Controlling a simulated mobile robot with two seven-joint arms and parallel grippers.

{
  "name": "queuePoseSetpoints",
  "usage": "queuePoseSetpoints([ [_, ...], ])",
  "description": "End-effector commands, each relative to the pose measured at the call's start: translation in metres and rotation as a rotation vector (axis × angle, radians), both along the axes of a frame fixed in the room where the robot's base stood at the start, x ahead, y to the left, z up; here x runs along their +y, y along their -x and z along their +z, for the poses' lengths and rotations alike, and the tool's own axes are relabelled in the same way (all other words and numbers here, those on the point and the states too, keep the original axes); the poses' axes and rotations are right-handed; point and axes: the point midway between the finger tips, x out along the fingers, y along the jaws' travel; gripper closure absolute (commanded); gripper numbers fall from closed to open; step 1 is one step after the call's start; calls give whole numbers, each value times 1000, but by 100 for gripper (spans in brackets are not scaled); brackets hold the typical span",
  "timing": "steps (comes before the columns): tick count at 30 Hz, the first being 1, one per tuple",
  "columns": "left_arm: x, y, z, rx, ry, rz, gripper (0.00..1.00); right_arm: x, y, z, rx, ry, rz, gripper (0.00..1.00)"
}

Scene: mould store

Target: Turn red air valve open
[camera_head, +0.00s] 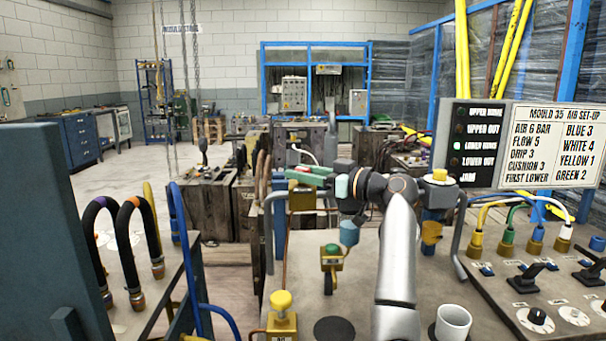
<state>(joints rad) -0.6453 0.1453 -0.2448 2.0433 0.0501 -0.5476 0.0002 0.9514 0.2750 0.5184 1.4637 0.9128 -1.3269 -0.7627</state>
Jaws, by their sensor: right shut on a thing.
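My right arm rises from the bottom of the head view and bends left at the wrist. My right gripper (297,177) has green fingers and is shut around the small red valve handle (303,169), of which only a bit shows between the fingers. A brass-coloured valve body (302,199) sits just below the fingers, on the grey pipe frame. The fingers hide most of the handle, so its exact angle is hard to tell. My left gripper is not in view.
A green-knobbed valve (332,250), a yellow-knobbed valve (281,303) and a white cup (453,321) stand on the bench around my right arm. A control panel (545,295) with plugged hoses is at right, below the set-up sign (562,146). Black hoses (144,230) arch at left.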

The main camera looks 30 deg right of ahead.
Motion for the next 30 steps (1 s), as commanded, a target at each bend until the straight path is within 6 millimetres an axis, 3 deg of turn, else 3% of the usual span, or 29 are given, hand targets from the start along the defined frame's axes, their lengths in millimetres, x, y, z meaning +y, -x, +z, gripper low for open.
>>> queuePoseSetpoints([
  [7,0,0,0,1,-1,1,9,1,0,0,-1,2,0,100],
  [8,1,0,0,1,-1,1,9,1,0,0,-1,2,0,54],
  [15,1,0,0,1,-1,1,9,0,0,0,0,1,-1,27],
  [24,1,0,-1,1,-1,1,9,-1,2,0,0,1,-2,27],
  [30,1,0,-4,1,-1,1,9,-13,28,-2,0,3,-6,27],
])
